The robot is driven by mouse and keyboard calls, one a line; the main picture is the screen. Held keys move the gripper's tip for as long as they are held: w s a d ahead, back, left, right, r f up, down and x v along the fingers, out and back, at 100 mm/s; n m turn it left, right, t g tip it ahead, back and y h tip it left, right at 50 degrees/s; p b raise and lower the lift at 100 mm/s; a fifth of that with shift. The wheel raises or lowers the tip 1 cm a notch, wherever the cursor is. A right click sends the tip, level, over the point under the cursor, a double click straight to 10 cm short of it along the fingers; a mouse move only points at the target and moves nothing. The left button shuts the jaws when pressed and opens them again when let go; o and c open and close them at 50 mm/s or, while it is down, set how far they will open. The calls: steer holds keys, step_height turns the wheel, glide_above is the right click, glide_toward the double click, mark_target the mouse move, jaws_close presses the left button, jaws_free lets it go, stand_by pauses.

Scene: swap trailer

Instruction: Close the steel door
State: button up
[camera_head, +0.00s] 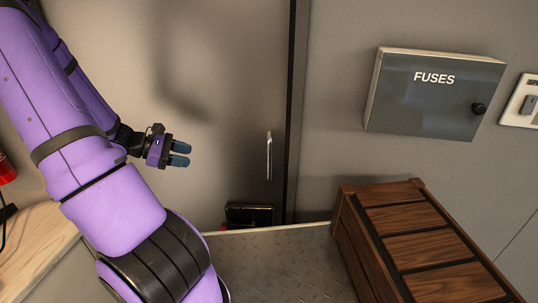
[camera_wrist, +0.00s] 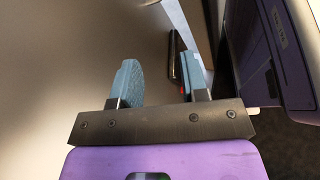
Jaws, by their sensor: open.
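The steel door (camera_head: 225,75) is a grey panel in the head view, with a thin upright metal handle (camera_head: 269,156) near its right edge. A dark vertical gap (camera_head: 296,90) runs along that edge. From this angle I cannot tell how far the door stands open. My gripper (camera_head: 181,154) is in front of the door panel, left of the handle, its blue fingertips pointing right. It is open and empty. In the wrist view my gripper (camera_wrist: 160,85) shows its two blue fingers apart, with the grey surface beside and beyond them.
A grey fuse box (camera_head: 436,95) labelled FUSES is on the wall at right. A brown wooden crate (camera_head: 420,240) stands at lower right. A dark object (camera_head: 249,214) lies low by the door's foot.

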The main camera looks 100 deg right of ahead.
steer(key=s+d+f+n+g, duration=0.1)
steer(key=s, duration=0.7)
steer(key=s+d+f+n+g, duration=0.1)
steer(key=s+d+f+g, duration=0.1)
steer(key=s, duration=0.7)
steer(key=s+d+f+g, duration=0.1)
steer(key=s+g, duration=0.1)
steer(key=s, duration=0.7)
steer(key=shift+d+f+n+y, duration=0.2)
steer(key=shift+f+n+y, duration=0.1)
steer(key=shift+n+y, duration=0.1)
jaws_close()
